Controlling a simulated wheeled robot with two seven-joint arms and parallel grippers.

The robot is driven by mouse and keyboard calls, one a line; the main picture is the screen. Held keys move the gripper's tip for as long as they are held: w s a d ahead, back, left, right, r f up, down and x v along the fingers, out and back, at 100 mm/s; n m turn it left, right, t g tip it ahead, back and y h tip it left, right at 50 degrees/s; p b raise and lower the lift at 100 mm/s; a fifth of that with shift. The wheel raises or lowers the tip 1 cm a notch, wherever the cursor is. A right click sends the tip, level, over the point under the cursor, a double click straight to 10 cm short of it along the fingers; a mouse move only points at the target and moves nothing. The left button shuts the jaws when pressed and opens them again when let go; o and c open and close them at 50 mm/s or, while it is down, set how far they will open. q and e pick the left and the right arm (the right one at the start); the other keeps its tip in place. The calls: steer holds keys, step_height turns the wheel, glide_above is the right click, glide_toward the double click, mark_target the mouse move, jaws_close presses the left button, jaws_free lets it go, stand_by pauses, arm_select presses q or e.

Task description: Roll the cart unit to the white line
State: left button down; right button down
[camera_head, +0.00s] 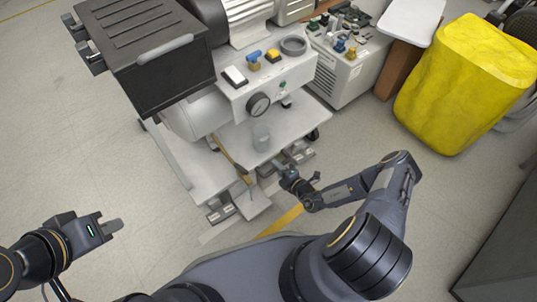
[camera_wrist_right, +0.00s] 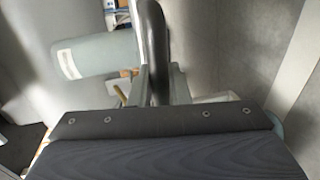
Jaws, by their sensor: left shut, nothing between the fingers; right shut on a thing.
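The cart unit (camera_head: 205,170) stands in the upper middle of the head view, a pale wheeled platform carrying a black box, a grey cylinder and a panel with a round gauge. My right gripper (camera_head: 288,176) is at the cart's near right side. In the right wrist view its fingers (camera_wrist_right: 160,88) are shut on a dark curved bar (camera_wrist_right: 155,35), seemingly a cart handle. My left gripper (camera_head: 113,226) is shut and empty over bare floor, left of the cart. A pale strip (camera_head: 215,233), possibly the white line, shows on the floor at the cart's near end, partly hidden.
A yellow floor line (camera_head: 281,220) runs beside the pale strip, between the cart and my body. A second white unit (camera_head: 345,70) stands close behind right. A yellow covered bin (camera_head: 460,85) stands at the right, with a grey cabinet (camera_head: 505,240) below. Floor at left is clear.

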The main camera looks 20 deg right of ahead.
steer(key=shift+f+v, duration=0.25)
steer(key=shift+v, duration=0.95)
steer(key=shift+f+v, duration=0.25)
steer(key=shift+v, duration=0.95)
steer(key=shift+s, duration=0.1)
steer(key=c, duration=1.5)
jaws_free()
steer(key=shift+o, duration=0.2)
steer(key=p+v, duration=0.2)
steer(key=v, duration=0.5)
steer(key=shift+s, duration=0.35)
steer(key=shift+d, duration=0.15)
